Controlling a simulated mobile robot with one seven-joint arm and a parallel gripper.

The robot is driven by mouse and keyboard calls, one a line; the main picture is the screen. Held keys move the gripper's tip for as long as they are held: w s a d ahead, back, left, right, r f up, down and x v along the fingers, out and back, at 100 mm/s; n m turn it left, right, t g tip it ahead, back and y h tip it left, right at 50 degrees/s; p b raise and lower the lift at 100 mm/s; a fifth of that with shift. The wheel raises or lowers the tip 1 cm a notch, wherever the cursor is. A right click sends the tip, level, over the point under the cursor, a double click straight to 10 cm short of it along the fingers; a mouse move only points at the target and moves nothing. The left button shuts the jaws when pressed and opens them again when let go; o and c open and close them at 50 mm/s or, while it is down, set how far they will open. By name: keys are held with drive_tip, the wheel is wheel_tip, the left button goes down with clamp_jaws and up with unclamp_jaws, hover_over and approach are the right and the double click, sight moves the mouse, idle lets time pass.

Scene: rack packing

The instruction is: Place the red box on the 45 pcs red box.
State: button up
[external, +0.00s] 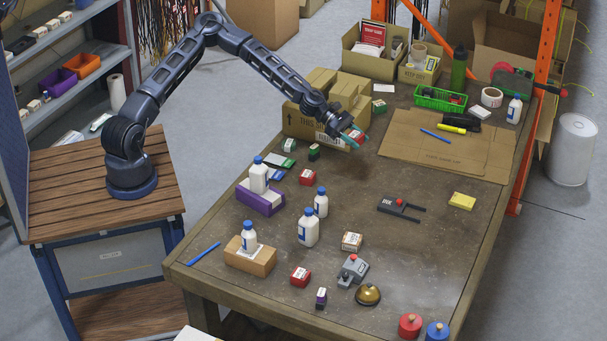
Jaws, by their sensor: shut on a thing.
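Two small red boxes with white labels lie on the table. One red box (307,177) is near the middle left, the other red box (300,277) near the front. Their print is too small to read, so I cannot tell which is the 45 pcs one. My gripper (352,138) is raised above the table, in front of the open cardboard box. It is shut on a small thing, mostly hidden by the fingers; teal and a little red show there. I cannot tell what it is.
White bottles stand on a purple box (260,198), a tan box (250,260) and the table. Small green boxes (289,145) lie left of my gripper. A cardboard box (315,123) stands behind it.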

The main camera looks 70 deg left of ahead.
sight(308, 175)
drive_tip(key=s+a+r+m+g+h, duration=0.15)
drive_tip(key=s+a+m+g, duration=0.25)
drive_tip(key=s, duration=0.4)
drive_tip(key=s+a+r+m+g+h, duration=0.1)
drive_tip(key=s+a+r+m+g, duration=0.25)
drive_tip(key=s, duration=0.35)
drive_tip(key=shift+g, duration=0.25)
wheel_tip(308, 175, down, 20)
drive_tip(key=shift+a+f, duration=0.1)
drive_tip(key=shift+f, duration=0.1)
drive_tip(key=o, duration=1)
